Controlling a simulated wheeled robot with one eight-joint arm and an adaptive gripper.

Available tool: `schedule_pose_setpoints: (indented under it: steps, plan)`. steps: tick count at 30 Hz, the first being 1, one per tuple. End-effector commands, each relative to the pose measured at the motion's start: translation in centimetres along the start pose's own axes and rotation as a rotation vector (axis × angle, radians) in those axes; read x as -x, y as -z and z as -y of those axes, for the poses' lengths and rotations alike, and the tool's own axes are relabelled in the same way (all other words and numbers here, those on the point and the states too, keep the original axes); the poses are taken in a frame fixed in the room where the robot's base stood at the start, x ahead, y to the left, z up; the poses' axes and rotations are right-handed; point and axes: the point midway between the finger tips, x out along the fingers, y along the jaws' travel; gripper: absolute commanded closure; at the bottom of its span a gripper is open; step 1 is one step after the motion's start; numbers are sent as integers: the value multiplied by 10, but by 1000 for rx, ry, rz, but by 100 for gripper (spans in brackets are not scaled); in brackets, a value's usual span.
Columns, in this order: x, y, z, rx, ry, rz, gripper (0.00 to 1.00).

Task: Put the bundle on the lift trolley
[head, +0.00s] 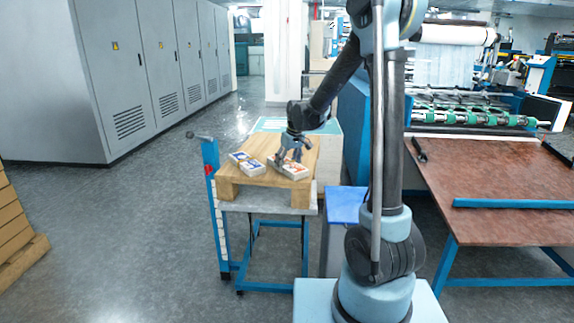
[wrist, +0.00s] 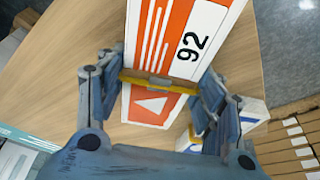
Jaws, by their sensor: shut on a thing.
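A white and orange bundle (head: 293,170) is at the right part of a wooden platform (head: 262,179) in the head view. In the wrist view this bundle (wrist: 206,22) shows the number 92 and a yellow-brown band across it. My gripper (head: 288,157) is shut on it from above; in the wrist view the fingers (wrist: 158,88) stand at both sides of the band. I cannot tell whether the bundle touches the wood. A second bundle (head: 246,164) lies to the left on the same platform. The platform stands on a blue-framed trolley with a grey top (head: 240,207).
A blue post (head: 212,200) with a scale rises at the trolley's left. A blue panel (head: 345,205) stands at its right. A brown-topped table (head: 500,185) with a blue bar is further right. Grey cabinets (head: 130,70) line the left.

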Motion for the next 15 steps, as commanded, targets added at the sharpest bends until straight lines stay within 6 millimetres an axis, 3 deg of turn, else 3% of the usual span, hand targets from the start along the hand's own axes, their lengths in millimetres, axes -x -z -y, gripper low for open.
schedule_pose_setpoints:
  steps: [2,3,5,15]
  plan:
    - [-2,0,0,0,0,0,72]
    - [-1,0,0,0,0,0,30]
    - [-1,0,0,0,0,0,19]
    - [-1,0,1,1,0,0,19]
